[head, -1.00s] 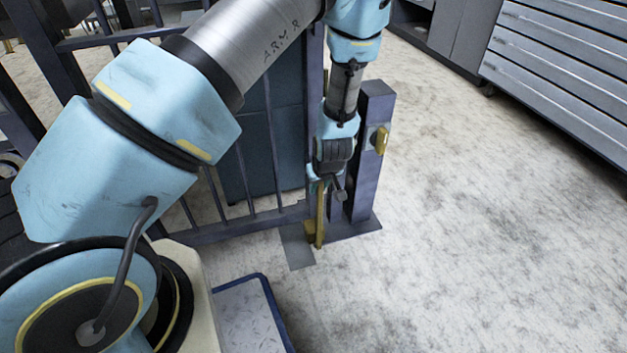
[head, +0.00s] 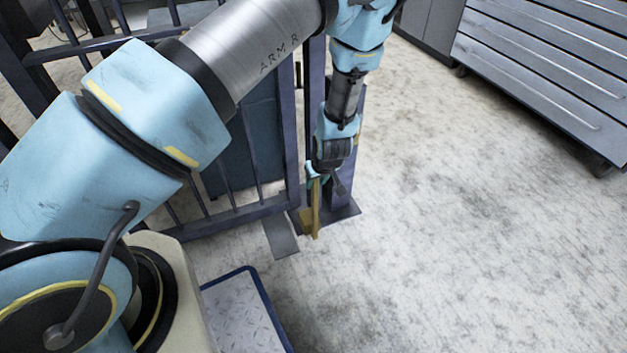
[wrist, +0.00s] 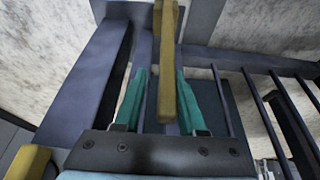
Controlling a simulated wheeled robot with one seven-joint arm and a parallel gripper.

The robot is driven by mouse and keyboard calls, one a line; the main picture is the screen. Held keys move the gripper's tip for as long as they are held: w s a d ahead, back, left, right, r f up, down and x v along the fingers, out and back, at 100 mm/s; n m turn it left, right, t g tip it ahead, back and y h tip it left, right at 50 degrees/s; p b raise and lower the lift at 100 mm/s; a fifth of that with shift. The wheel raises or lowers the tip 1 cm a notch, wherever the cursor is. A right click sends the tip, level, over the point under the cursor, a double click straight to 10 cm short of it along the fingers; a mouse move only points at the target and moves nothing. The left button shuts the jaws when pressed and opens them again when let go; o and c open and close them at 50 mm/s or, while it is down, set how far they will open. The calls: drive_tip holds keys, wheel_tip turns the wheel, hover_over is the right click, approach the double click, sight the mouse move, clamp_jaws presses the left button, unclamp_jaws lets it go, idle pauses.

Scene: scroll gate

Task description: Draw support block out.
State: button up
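The support block is a yellow upright bar (head: 315,212), which I take from its place at the gate's foot. It stands in front of the dark blue post (head: 342,190), near the floor plate (head: 281,237). In the wrist view the yellow bar (wrist: 166,50) runs between the two teal fingers of my gripper (wrist: 162,85).
The barred gate (head: 225,222) stands left of the post, with a dark cabinet behind it. A second yellow piece (wrist: 28,162) shows at the wrist view's lower left. A blue-rimmed plate (head: 245,310) lies in front. Open floor spreads right, towards a grey drawer cabinet (head: 545,65).

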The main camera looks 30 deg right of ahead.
drive_tip(key=shift+o, duration=1.1)
drive_tip(key=shift+a, duration=0.1)
drive_tip(key=p+v, duration=0.3)
drive_tip(key=v, duration=0.7)
drive_tip(key=shift+r+p, duration=0.35)
drive_tip(key=shift+p, duration=0.05)
drive_tip(key=shift+s, duration=0.2)
